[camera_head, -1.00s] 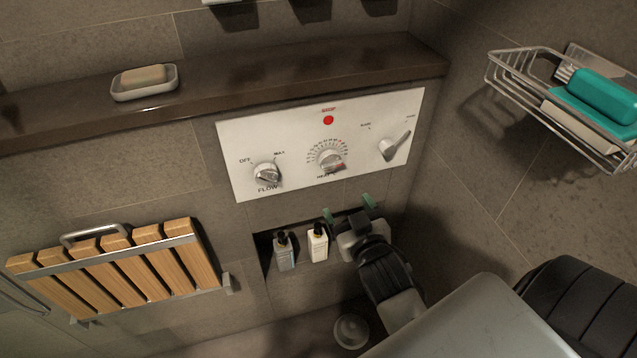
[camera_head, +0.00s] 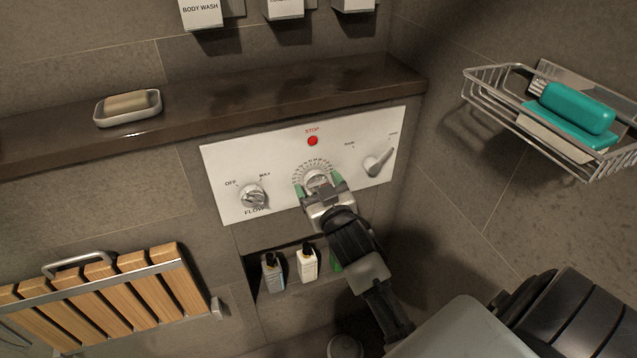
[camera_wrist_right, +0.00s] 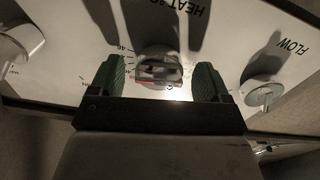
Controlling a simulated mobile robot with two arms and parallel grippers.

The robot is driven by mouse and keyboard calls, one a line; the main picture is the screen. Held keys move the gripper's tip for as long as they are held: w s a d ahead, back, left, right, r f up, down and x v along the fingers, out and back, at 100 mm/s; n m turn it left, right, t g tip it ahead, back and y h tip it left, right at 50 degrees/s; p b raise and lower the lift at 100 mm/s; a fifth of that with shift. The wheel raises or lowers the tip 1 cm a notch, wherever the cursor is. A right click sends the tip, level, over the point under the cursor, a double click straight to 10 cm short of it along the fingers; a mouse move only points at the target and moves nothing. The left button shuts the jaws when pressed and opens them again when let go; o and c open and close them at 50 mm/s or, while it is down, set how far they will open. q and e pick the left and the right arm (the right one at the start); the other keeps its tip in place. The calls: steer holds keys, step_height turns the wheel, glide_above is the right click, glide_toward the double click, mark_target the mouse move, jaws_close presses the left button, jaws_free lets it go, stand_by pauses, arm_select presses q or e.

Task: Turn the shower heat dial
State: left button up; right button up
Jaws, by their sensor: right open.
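The heat dial (camera_head: 316,177) is the middle knob on the white control panel (camera_head: 222,160), with scale marks around it. My right gripper (camera_head: 318,187) is open in front of the panel, its green-padded fingers on either side of the dial. In the right wrist view the dial (camera_wrist_right: 160,68) sits between the two open fingers, with a visible gap to each. A red mark shows on the dial there. I cannot tell how deep the fingertips reach around it. My left gripper is not in view.
The flow knob (camera_head: 253,196) is left of the dial and a lever knob (camera_head: 377,164) is right. A red stop button (camera_head: 312,141) sits above. A dark ledge (camera_head: 250,98) runs overhead. Bottles (camera_head: 307,264) stand in a niche below. A wire basket (camera_head: 490,90) hangs at right.

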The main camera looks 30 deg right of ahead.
steer(key=c, duration=0.9)
steer(key=shift+c, duration=0.2)
steer(key=shift+r+n+p, duration=0.15)
steer(key=shift+n+p, duration=0.65)
steer(key=shift+n, duration=0.1)
steer(key=shift+d+n+p, duration=0.1)
steer(key=shift+n+p, duration=0.75)
steer(key=shift+n, duration=0.35)
steer(key=n+p, duration=0.1)
steer(key=n, duration=0.2)
steer(key=shift+n+p, duration=0.5)
steer(key=shift+n, duration=0.4)
steer(key=shift+d, duration=0.1)
